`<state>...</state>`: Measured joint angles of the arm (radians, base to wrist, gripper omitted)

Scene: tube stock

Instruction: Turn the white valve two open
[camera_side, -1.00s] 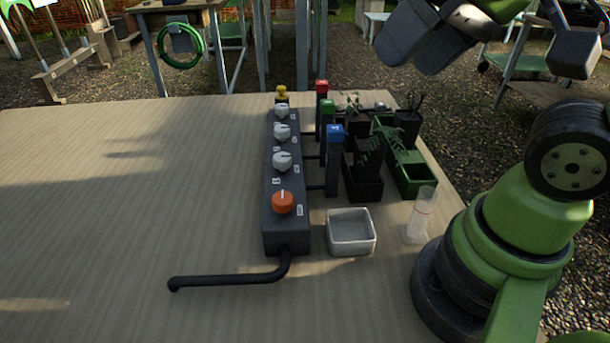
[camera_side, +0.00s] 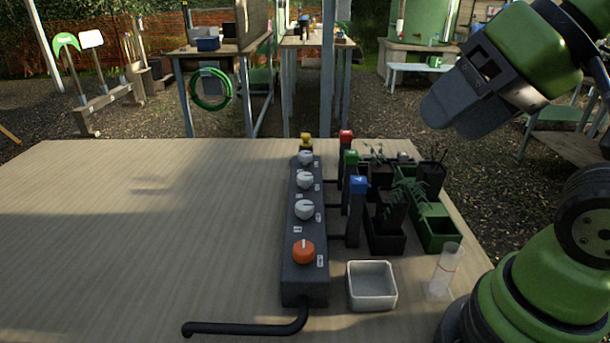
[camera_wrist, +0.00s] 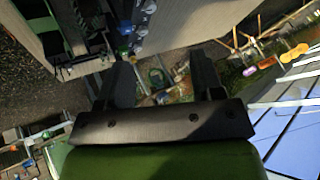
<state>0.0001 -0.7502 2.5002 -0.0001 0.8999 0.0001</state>
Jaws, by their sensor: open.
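A dark manifold block (camera_side: 318,285) on the table carries a row of three white knobs and an orange knob (camera_side: 303,251) nearest the camera. The white knobs are the far (camera_side: 305,157), middle (camera_side: 305,180) and near one (camera_side: 304,209). Their small labels are too small to read, so I cannot tell which is valve two. My gripper (camera_side: 445,112) is high at the upper right, well apart from the knobs. In the wrist view its two fingers (camera_wrist: 160,78) are apart with nothing between them; white knobs (camera_wrist: 140,30) show at the top.
Yellow (camera_side: 306,141), red (camera_side: 346,136), green (camera_side: 351,157) and blue (camera_side: 358,184) capped posts stand by the block. Plants in dark and green boxes (camera_side: 437,232), a white tray (camera_side: 371,288) and a clear cylinder (camera_side: 446,268) are to the right. The left tabletop (camera_side: 150,230) is clear.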

